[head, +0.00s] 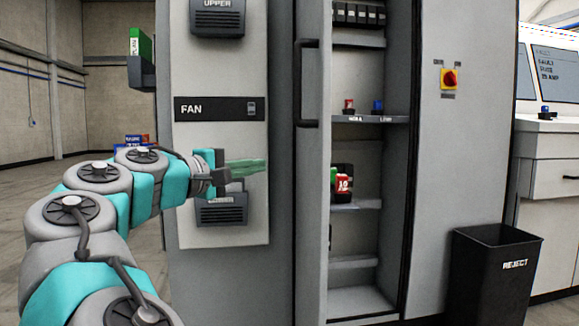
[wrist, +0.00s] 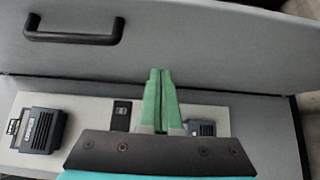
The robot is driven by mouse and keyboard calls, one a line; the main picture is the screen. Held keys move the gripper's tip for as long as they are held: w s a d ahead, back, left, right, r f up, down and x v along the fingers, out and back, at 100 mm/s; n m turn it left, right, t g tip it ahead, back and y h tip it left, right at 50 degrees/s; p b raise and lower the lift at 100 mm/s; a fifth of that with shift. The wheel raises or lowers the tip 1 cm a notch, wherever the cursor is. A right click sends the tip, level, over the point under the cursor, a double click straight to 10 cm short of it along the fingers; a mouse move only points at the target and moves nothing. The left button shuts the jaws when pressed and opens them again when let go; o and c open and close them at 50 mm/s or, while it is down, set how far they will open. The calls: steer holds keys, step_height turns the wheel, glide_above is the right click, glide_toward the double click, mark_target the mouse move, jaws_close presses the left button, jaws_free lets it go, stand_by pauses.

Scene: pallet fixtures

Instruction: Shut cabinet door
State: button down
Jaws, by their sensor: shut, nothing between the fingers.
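The grey cabinet door (head: 312,200) stands open and is seen at a steep angle, left of the cabinet's open interior. Its black bar handle (head: 307,83) is on the upper part, and it also shows at the upper left of the wrist view (wrist: 73,38). My gripper (head: 264,165) is left of the door and below handle height, in front of the panel marked FAN. Its green fingers are together and empty. In the wrist view the fingertips (wrist: 160,74) overlap the lower edge of the door's grey face; I cannot tell whether they touch it.
Shelves (head: 372,119) inside the cabinet hold a red and a blue knob and small boxed items. A black REJECT bin (head: 492,270) stands on the right, before a pale counter (head: 555,185). The FAN panel (head: 225,220) carries dark vent boxes. Open floor lies far left.

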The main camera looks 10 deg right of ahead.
glide_toward(315, 160)
steer(key=w, duration=0.4)
steer(key=shift+s+d+b, duration=0.15)
steer(key=shift+d+b, duration=0.25)
steer(key=shift+d, duration=0.7)
steer(key=shift+s+d+b, duration=0.2)
steer(key=shift+d+b, duration=0.2)
steer(key=shift+d, duration=0.7)
steer(key=shift+d, duration=0.1)
